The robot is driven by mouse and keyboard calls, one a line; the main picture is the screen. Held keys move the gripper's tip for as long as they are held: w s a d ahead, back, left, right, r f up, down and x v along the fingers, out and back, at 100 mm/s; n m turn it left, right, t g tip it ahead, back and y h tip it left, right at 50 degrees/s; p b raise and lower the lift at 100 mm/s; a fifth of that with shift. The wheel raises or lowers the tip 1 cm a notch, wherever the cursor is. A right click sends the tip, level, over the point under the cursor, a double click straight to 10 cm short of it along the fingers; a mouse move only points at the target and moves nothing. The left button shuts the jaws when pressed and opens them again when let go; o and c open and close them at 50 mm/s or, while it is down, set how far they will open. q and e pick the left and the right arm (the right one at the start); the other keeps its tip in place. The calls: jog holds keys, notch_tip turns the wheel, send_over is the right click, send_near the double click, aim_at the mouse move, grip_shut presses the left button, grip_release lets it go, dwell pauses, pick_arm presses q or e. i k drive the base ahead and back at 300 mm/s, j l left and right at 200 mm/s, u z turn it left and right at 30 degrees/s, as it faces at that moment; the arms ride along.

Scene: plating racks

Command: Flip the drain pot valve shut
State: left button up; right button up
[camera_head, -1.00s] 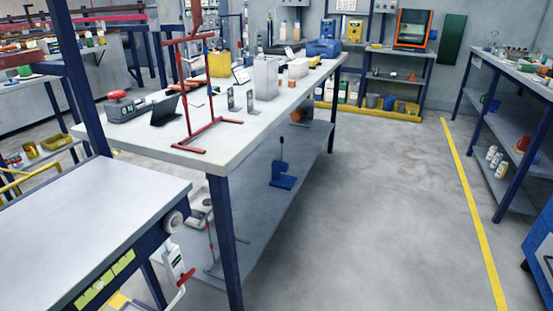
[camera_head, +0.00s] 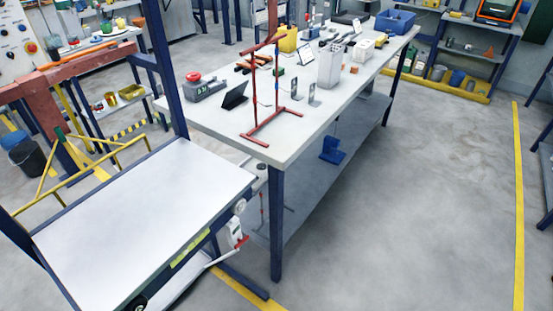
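A small white fitting (camera_head: 235,228) with a red handle (camera_head: 241,242) hangs below the right edge of the near white-topped bench (camera_head: 140,225). A pale pipe or lever (camera_head: 219,259) slants down and left from it. It may be the drain pot valve, but it is too small to tell, and I cannot tell whether it is open or shut. Neither of my grippers is in view.
A long table (camera_head: 290,150) stands behind the near bench, with a red stand (camera_head: 268,120), a dark tablet (camera_head: 235,96) and a device with a red button (camera_head: 203,86). Yellow rails (camera_head: 85,165) stand at left. The floor (camera_head: 420,200) at right is clear.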

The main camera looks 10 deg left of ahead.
aim_at(240, 242)
jog(key=l+u, duration=0.1)
jog(key=u, duration=0.25)
jog(key=i+l+u, duration=0.15)
jog(key=u, duration=0.25)
jog(key=l+u, duration=0.15)
jog(key=u, duration=0.2)
